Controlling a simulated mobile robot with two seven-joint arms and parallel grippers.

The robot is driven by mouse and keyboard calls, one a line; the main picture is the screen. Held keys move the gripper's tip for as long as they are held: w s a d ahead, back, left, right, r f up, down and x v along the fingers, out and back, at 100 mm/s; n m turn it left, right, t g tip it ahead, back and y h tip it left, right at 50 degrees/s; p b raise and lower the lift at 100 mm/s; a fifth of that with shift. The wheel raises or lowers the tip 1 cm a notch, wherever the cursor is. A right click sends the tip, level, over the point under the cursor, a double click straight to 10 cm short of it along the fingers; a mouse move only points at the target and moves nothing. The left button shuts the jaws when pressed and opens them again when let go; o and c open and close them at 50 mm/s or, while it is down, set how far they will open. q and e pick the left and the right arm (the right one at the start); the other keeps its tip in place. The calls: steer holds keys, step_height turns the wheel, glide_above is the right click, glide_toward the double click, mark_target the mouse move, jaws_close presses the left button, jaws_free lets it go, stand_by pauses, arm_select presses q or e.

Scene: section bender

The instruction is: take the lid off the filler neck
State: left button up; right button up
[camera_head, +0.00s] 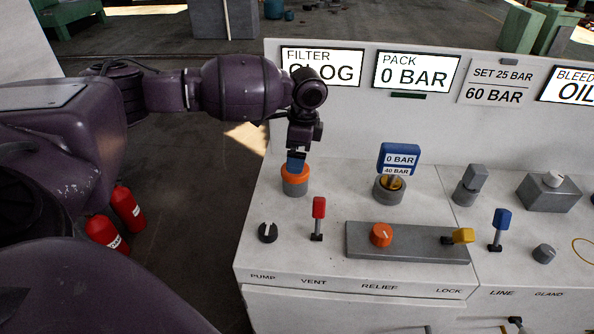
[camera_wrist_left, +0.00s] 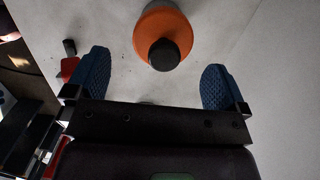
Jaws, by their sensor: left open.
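An orange lid (camera_head: 302,172) sits on a short grey filler neck (camera_head: 295,189) at the left of the panel top. In the left wrist view the lid (camera_wrist_left: 146,25) is a round orange disc with a black knob (camera_wrist_left: 164,54) on it. My left gripper (camera_head: 297,163) is over the lid, pointing down. It also shows in the left wrist view (camera_wrist_left: 157,84), its blue fingers wide apart and empty, with the knob ahead of the gap between them. In the head view the gripper hides the knob. I cannot tell whether the fingers touch the lid. My right gripper is out of view.
A red lever (camera_head: 318,212) and a black knob (camera_head: 267,232) stand in front of the neck. A blue gauge (camera_head: 398,158) stands to its right. An upright sign board (camera_head: 430,75) rises behind. A grey plate (camera_head: 410,243) carries an orange knob and a yellow lever.

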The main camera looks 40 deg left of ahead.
arm_select(q)
steer(key=f, duration=0.1)
steer(key=f+b, duration=0.1)
steer(key=f, duration=0.1)
steer(key=a+f, duration=0.1)
steer(key=f, duration=0.1)
steer(key=shift+c, duration=0.5)
steer(key=c, duration=0.8)
